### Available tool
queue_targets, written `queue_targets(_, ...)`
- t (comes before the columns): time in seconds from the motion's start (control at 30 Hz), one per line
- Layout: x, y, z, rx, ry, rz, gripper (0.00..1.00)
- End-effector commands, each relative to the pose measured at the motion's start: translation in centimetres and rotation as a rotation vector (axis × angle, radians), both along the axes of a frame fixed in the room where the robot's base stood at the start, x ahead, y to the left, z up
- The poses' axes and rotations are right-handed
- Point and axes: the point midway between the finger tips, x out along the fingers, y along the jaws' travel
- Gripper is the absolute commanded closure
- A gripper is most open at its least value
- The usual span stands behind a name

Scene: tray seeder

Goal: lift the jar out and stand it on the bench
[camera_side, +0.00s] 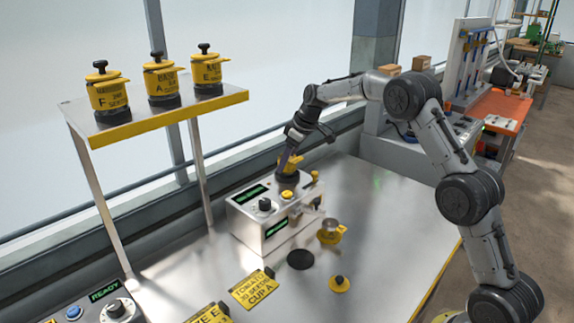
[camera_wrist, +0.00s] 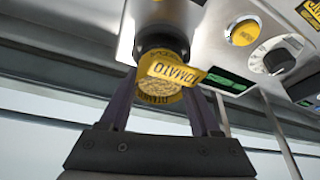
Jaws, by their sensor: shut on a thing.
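A yellow jar (camera_side: 291,163) with a dark base sits at the top of the metal seeder box (camera_side: 262,226). In the wrist view the yellow jar (camera_wrist: 160,88) carries a label that reads TOMATO, and its dark end meets the metal box. My gripper (camera_side: 290,160) is shut on the jar, with a finger on each side of it. The fingers also show in the wrist view (camera_wrist: 157,95). Whether the jar is still seated in the box's socket or slightly raised I cannot tell. The bench (camera_side: 365,215) is grey metal.
A shelf (camera_side: 160,122) at the left holds yellow jars (camera_side: 109,95) marked F, A and E. In front of the box are a yellow cup (camera_side: 330,233), a black disc (camera_side: 301,259), a yellow lid (camera_side: 339,284) and a yellow card (camera_side: 253,289). The bench right of these is clear.

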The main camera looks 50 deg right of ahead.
Motion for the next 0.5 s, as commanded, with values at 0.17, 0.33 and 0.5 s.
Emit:
queue_targets(0.17,-0.6,0.1,3.0,-0.001,-0.006,0.000,0.98)
queue_targets(0.33,-3.8,0.8,6.9,-0.002,-0.008,-0.001,0.98)
queue_targets(0.5,-7.4,1.6,9.2,-0.001,-0.003,-0.001,0.98)
